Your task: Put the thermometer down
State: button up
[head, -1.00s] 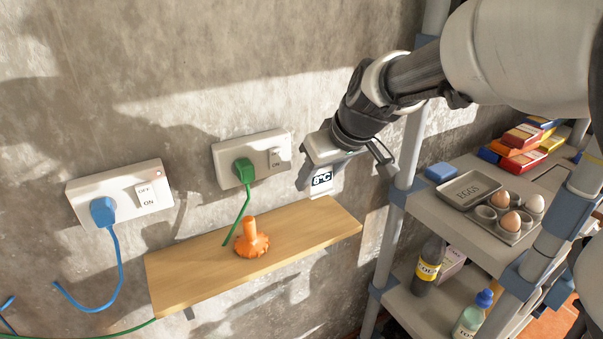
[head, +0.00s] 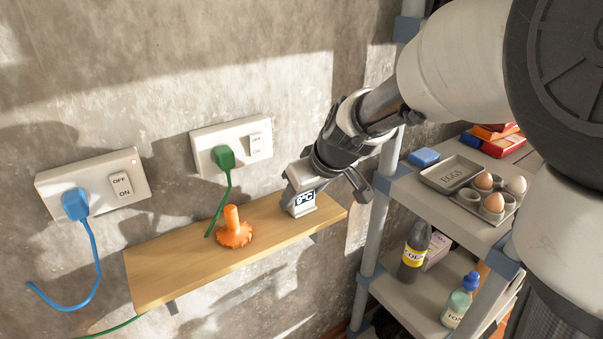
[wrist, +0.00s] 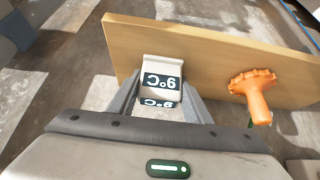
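An orange knobbed object (head: 234,232) stands on the shelf left of the thermometer. Two wall sockets hold a green plug (head: 223,157) and a blue plug (head: 75,204). A storage rack with an egg tray (head: 450,173) and bottles stands to the right. The shelf's left part is clear.

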jog(key=o, duration=0.4)
jog(key=shift+o, duration=0.2)
jog(key=shift+r+p, duration=0.3)
jog(key=shift+p, duration=0.05)
jog(key=p+v, duration=0.2)
jog(key=v, duration=0.9)
jog(key=s+d+m+h, duration=0.1)
jog(key=s+d+m, duration=0.2)
jog(key=s, duration=0.6)
jog(key=s+d+m+h, duration=0.2)
jog(key=s+d+m, duration=0.2)
jog(key=s+d, duration=0.4)
jog(key=shift+s+d+f+h, duration=0.2)
jog(key=shift+s+f+h, duration=0.1)
jog(key=shift+s+f, duration=0.25)
